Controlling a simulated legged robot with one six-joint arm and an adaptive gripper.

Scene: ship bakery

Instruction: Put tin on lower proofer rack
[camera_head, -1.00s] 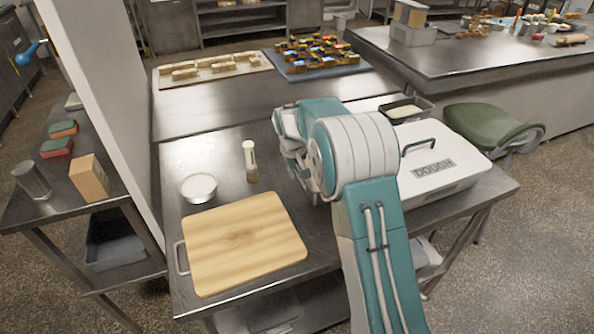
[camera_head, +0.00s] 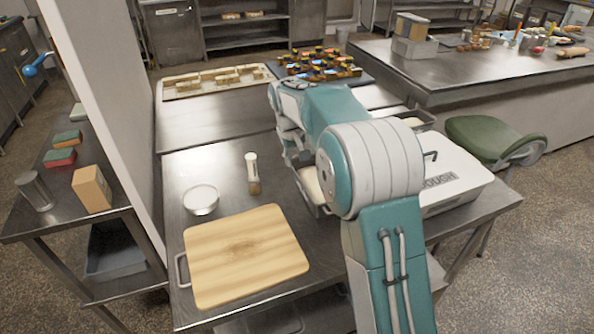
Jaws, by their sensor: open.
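A dark tin (camera_head: 418,113) with pale contents stands on the steel table behind the white dough box, partly hidden by my arm. My arm reaches over the right half of this table. My gripper (camera_head: 318,192) shows only in part, low beside the arm's left edge over the table; its fingertips are mostly hidden. It is open, and I see no tin held in it. A pale patch shows beside it, too covered to identify. I cannot make out a proofer rack for certain.
The dough box (camera_head: 458,180) stands at right. Trays with loaves (camera_head: 215,92) and colourful pieces lie behind. A white wall panel (camera_head: 105,120) borders the left.

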